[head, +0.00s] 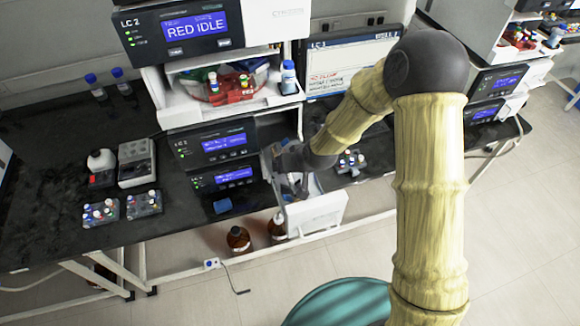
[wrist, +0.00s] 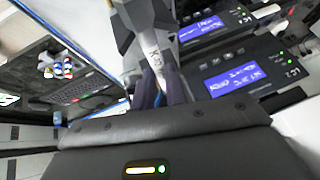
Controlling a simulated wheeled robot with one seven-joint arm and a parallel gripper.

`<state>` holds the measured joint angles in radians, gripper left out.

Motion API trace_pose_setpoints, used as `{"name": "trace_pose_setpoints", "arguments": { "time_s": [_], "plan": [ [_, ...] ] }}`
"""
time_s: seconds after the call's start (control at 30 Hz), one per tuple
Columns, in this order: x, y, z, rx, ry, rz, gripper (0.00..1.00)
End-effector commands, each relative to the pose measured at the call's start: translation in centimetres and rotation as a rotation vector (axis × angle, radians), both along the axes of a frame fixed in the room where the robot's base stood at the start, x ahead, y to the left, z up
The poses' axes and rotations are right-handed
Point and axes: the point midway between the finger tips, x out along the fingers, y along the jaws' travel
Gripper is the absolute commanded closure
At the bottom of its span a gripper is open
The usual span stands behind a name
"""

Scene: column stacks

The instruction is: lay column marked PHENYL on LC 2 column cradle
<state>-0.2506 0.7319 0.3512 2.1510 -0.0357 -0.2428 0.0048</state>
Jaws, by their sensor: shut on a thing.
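My gripper (head: 292,162) is beside the right side of the LC 2 stack (head: 212,140), above an open white drawer (head: 318,212). In the wrist view its dark fingers (wrist: 160,92) are shut on a slim pale column (wrist: 156,58) with a printed label. The label's letters are too small and blurred to read as PHENYL for certain. The column is hardly visible in the head view, where the gripper and arm hide it. I cannot clearly make out the LC 2 column cradle in either view.
Module displays (wrist: 232,80) are close beside the gripper in the wrist view. A monitor (head: 345,62) stands right of the stack. Vial racks (head: 143,204) are on the black bench at left. Brown bottles (head: 238,239) stand below the bench. Dark bench at left is partly clear.

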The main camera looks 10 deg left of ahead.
Motion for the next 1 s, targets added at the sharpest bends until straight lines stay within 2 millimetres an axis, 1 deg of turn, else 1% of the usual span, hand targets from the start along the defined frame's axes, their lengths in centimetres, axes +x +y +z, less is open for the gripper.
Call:
{"name": "trace_pose_setpoints", "arguments": {
  "time_s": [0.03, 0.07, 0.1, 0.17, 0.2, 0.23, 0.53, 0.67, 0.87, 1.0],
  "plan": [
    [-0.6, -0.4, -1.4, -0.014, 0.017, 0.009, 1.0],
    [-0.6, -0.5, -1.4, -0.015, 0.016, 0.009, 1.0],
    [-0.6, -0.5, -1.4, -0.015, 0.016, 0.009, 0.85],
    [-0.6, -0.5, -1.5, -0.016, 0.015, 0.01, 0.73],
    [-0.6, -0.5, -1.5, -0.016, 0.015, 0.01, 0.65],
    [-0.6, -0.5, -1.5, -0.016, 0.015, 0.01, 0.61],
    [-0.6, -0.6, -1.6, -0.018, 0.016, 0.009, 0.61],
    [-0.7, -0.8, -1.2, -0.017, 0.016, 0.008, 0.61],
    [-1.3, -1.7, 0.6, -0.016, 0.013, 0.006, 0.61],
    [-1.8, -2.4, 2.6, -0.01, 0.007, 0.005, 0.61]
  ]
}}
